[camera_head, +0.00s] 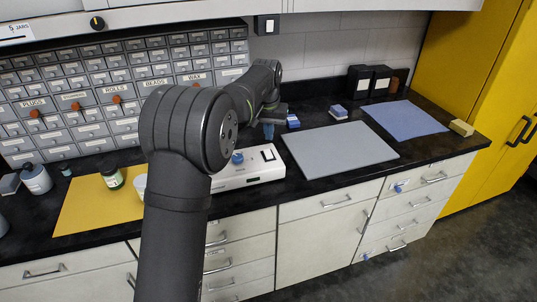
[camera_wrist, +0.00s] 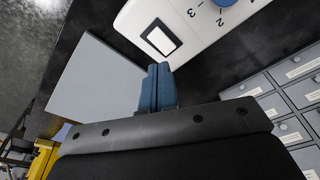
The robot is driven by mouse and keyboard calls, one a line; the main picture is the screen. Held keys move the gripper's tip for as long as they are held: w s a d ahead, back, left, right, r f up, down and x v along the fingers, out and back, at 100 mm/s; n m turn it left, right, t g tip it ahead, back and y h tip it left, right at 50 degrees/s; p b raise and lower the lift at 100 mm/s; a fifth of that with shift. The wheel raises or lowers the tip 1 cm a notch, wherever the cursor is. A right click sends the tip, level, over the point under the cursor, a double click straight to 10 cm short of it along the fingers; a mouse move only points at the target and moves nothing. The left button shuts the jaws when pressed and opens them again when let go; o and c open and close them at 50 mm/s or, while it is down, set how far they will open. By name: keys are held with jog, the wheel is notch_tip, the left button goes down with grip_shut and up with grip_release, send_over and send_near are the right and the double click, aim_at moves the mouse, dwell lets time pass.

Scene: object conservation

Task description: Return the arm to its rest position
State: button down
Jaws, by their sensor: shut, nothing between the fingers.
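My arm rises through the middle of the head view and bends down over the counter. My gripper (camera_head: 268,131) points down above the counter, behind the white device and left of the grey board. In the wrist view its two blue fingers (camera_wrist: 158,86) are pressed together with nothing between them. The white device (camera_head: 225,183) has a blue knob (camera_head: 237,158) and a dark-framed switch (camera_head: 268,153). The device also shows at the top of the wrist view (camera_wrist: 178,20). My arm hides part of the device and counter.
A grey board (camera_head: 338,150) lies right of the gripper, with a blue mat (camera_head: 405,120) beyond it. A yellow mat (camera_head: 85,212) with a green jar (camera_head: 112,178) lies left. A drawer cabinet (camera_head: 75,90) lines the back.

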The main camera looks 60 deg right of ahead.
aim_at(269, 155)
jog(key=shift+r, duration=0.4)
jog(key=shift+f, duration=3.55)
jog(key=shift+r, duration=0.15)
notch_tip(269, 155, up, 10)
jog(key=w+a+m+g, duration=0.1)
jog(key=m, duration=0.2)
jog(key=shift+w, duration=0.35)
jog(key=shift+a, duration=0.1)
